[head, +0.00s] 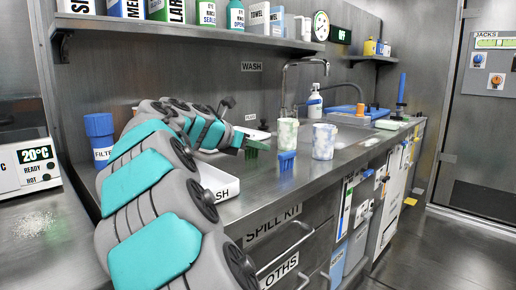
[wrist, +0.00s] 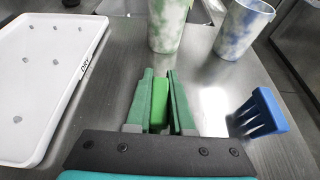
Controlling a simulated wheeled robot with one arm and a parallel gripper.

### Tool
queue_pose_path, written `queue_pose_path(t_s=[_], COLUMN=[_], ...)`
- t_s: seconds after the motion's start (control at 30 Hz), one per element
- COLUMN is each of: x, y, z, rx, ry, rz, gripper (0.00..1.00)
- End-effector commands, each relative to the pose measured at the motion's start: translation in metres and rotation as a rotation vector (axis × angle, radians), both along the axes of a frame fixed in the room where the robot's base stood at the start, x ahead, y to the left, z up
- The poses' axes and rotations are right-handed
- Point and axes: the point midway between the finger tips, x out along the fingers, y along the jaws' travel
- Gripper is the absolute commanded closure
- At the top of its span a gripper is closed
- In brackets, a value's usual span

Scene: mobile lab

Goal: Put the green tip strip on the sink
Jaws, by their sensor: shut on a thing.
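My gripper (wrist: 160,88) is shut on the green tip strip (wrist: 159,116), which sits between its two fingers in the wrist view. In the head view the green strip (head: 257,144) shows at the end of my gripper (head: 240,140), above the steel counter.
A green-white cup (head: 287,133) and a blue-white cup (head: 323,141) stand just beyond my gripper. A blue comb-like strip (head: 287,163) stands on the counter to its right. A white tray (wrist: 40,84) lies to the left. A blue-lidded container (head: 101,137) stands at the back left.

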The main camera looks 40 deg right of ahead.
Motion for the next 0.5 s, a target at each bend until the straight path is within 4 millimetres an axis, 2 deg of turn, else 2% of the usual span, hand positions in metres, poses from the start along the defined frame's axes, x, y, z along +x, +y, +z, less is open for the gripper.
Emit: queue_pose_path(t_s=[0.27, 0.3, 0.5], x=[0.0007, 0.001, 0.0008], y=[0.0006, 0.0007, 0.0006], z=[-0.0003, -0.0012, -0.0014], rx=[0.0, -0.001, -0.001], ry=[-0.001, -0.002, -0.002], rz=[0.002, 0.002, 0.001], gripper=[1.0, 0.77, 0.55])
